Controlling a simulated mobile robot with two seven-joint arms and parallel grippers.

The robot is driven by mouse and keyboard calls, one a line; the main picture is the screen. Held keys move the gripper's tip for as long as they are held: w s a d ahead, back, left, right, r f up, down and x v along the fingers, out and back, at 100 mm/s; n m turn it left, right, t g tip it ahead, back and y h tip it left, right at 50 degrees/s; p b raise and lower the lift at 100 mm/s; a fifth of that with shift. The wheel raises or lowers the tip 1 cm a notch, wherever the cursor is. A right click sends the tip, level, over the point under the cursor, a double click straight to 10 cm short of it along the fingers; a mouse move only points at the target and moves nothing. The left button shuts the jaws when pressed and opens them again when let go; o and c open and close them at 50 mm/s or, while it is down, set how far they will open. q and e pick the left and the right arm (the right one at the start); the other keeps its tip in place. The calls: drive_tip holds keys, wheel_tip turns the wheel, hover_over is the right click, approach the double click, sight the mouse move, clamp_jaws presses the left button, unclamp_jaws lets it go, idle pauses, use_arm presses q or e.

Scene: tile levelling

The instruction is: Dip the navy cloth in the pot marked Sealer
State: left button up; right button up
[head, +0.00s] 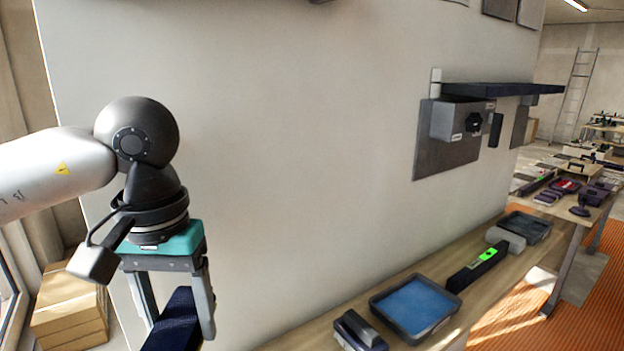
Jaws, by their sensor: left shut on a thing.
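My left gripper (180,312) points down at the lower left, in front of the pale wall. It is shut on the navy cloth (178,326), a dark blue textured piece between its two grey fingers. The cloth's lower end runs out of the picture. The gripper and cloth are left of the wooden bench, apart from the things on it. I cannot make out a pot marked Sealer; no such label is readable. My right gripper is not in view.
The bench (327,326) bears a dark tray with a blue inside (373,302), a dark block-like tool (352,334), a level with a green patch (468,276) and another tray (522,222). A shelf (490,90) juts from the wall. Cardboard boxes (68,312) stand lower left.

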use_arm(q)
drive_tip(key=shift+r+p, duration=0.6)
drive_tip(key=shift+r, duration=0.75)
drive_tip(key=s+d+r, duration=0.1)
drive_tip(key=s+d, duration=0.2)
drive_tip(key=s, duration=0.4)
drive_tip(key=s+d+r, duration=0.2)
drive_tip(key=s+d, duration=0.1)
drive_tip(key=s, duration=0.3)
drive_tip(key=shift+s, duration=0.4)
